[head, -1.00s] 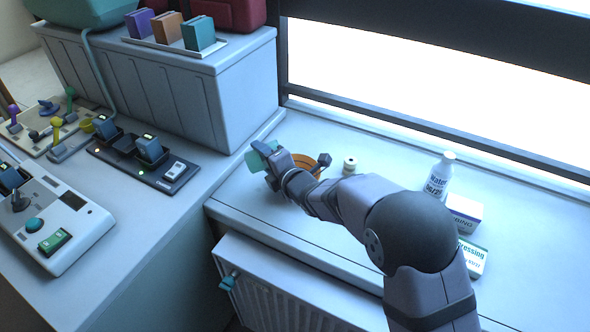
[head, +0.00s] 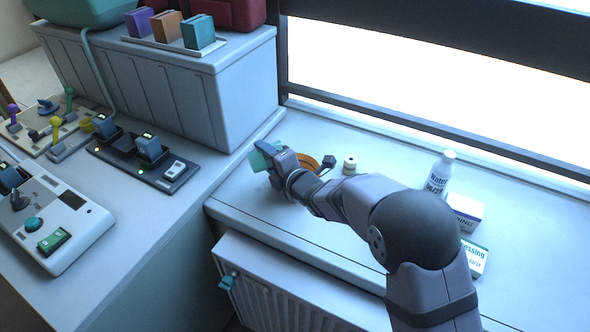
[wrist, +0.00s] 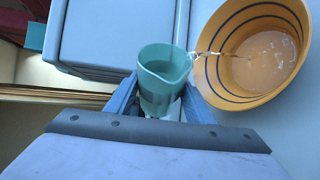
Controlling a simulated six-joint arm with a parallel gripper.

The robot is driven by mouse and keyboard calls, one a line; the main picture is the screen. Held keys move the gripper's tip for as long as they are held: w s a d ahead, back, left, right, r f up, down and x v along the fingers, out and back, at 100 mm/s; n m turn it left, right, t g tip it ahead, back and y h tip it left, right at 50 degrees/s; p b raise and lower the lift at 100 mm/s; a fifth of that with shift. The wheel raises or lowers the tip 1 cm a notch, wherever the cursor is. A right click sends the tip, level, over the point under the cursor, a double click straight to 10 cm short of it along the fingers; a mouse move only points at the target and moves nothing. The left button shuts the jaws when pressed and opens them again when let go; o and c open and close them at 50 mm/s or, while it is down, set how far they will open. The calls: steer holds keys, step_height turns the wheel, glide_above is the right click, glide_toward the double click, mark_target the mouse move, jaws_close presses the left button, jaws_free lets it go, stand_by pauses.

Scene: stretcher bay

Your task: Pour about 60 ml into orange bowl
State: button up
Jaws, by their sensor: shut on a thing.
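My gripper (wrist: 160,108) is shut on a teal jug (wrist: 163,72), which shows between the two fingers in the wrist view. The jug's spout points right, toward the orange bowl (wrist: 275,88). A thin clear stream runs from the spout into the bowl, and some clear liquid lies in the bowl. The bowl has dark blue rings inside. In the head view the jug (head: 262,157) shows at the end of my gripper (head: 277,160), and the bowl (head: 308,161) is mostly hidden behind my arm.
A small cream roll (head: 349,165), a white water bottle (head: 440,173) and white boxes (head: 465,212) stand right of the bowl on the counter. A grey cabinet (head: 165,90) rises at the left. Window-side counter is clear at right.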

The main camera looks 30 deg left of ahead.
steer(key=s+a+f+n+b, duration=0.1)
steer(key=b, duration=0.2)
steer(key=shift+h+b, duration=0.3)
steer(key=shift+b, duration=0.05)
steer(key=shift+n+b, duration=0.4)
steer(key=shift+b, duration=0.3)
steer(key=shift+w+r+h, duration=0.1)
steer(key=shift+r+h, duration=0.2)
steer(key=shift+r, duration=0.1)
steer(key=shift+f+n+b, duration=0.1)
steer(key=shift+n+b, duration=0.2)
steer(key=shift+b, duration=0.85)
steer(key=n+t+h+b, duration=0.1)
steer(key=b, duration=0.8)
steer(key=shift+r+n, duration=0.3)
steer(key=shift+r, duration=0.05)
steer(key=shift+b, duration=1.15)
steer(key=shift+r+n+h, duration=0.1)
steer(key=shift+n+h, duration=0.2)
steer(key=shift+f+b, duration=0.25)
steer(key=shift+b, duration=0.5)
